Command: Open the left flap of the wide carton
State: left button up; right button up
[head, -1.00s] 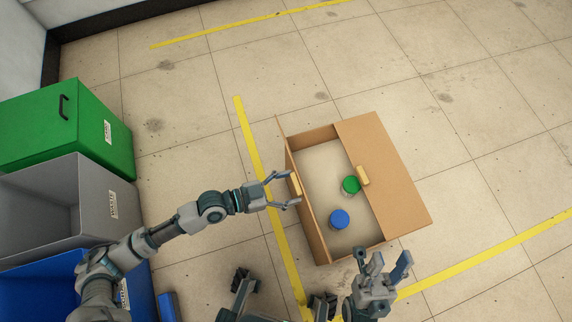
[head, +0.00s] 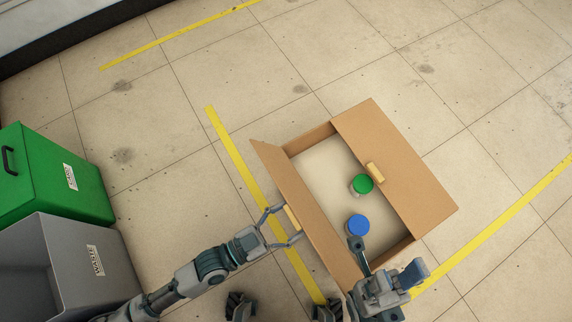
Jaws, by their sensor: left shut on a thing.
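The wide carton (head: 318,139) stands on the floor, its left side open. Its left flap (head: 305,217) is swung up and tilted outward to the left. My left gripper (head: 285,226) is shut on the flap's tan handle (head: 292,217). The right flap (head: 398,160) lies flat over the carton's right side, with its own tan handle (head: 376,172). Inside are a green-lidded jar (head: 362,184) and a blue-lidded jar (head: 357,225). My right gripper (head: 385,262) is over the carton's near edge, fingers apart and apparently empty.
A green bin (head: 45,185) with a closed lid and an open grey bin (head: 88,255) stand at the left. Yellow tape lines (head: 236,153) mark the floor. The floor beyond the carton is clear.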

pick_arm(q)
jog(key=shift+w, duration=0.15)
jog(key=o, duration=1.7)
jog(key=shift+d, duration=0.15)
jog(key=shift+r, duration=0.1)
jog(key=v, duration=1.2)
jog(key=shift+a, duration=0.2)
